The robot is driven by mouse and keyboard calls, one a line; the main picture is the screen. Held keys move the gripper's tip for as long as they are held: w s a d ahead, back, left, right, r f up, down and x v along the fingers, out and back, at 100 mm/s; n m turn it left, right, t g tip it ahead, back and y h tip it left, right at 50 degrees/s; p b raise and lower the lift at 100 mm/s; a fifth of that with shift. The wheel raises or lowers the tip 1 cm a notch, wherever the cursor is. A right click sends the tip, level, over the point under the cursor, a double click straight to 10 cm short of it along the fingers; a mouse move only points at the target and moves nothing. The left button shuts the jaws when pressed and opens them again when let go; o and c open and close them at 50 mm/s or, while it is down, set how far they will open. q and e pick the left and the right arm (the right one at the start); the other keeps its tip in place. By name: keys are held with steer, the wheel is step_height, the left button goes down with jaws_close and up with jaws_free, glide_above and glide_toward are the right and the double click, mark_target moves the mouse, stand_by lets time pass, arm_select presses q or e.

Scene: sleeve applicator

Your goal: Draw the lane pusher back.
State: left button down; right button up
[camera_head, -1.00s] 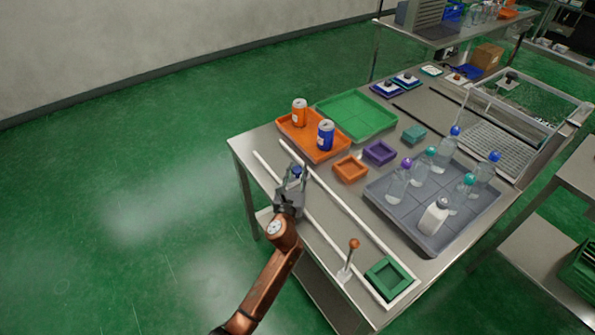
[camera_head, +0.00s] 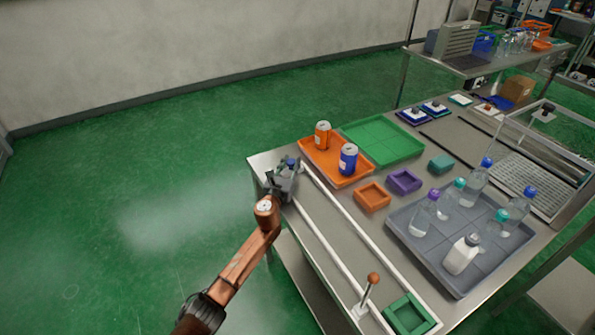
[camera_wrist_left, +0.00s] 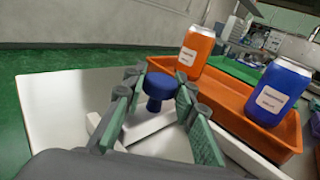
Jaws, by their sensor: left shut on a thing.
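The lane pusher shows as a blue knob (camera_wrist_left: 160,87) over a white bar in the left wrist view. My left gripper (camera_head: 287,166) is shut on this knob, with one green-padded finger on each side of it. In the head view the gripper hides most of the pusher. It is at the far left end of the lane, close to the table corner. The lane lies between white rails (camera_head: 350,226) along the table's front edge. My right gripper is not in view.
An orange tray (camera_head: 323,168) with an orange can (camera_head: 322,136) and a blue can (camera_head: 348,159) stands just right of the gripper. A lever with an orange ball (camera_head: 373,279) and a green square frame (camera_head: 408,316) are at the lane's near end.

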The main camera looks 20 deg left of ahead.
arm_select(q)
steer(key=shift+a+r, duration=0.15)
steer(key=shift+a, duration=0.15)
steer(key=shift+w, duration=0.1)
steer(key=c, duration=1.5)
jaws_free()
steer(key=shift+c, duration=0.2)
steer(key=s, duration=0.4)
steer(key=s+d, duration=0.1)
steer(key=s, duration=0.7)
steer(key=shift+d, duration=0.25)
steer(key=shift+w+f, duration=0.1)
steer(key=shift+f, duration=0.1)
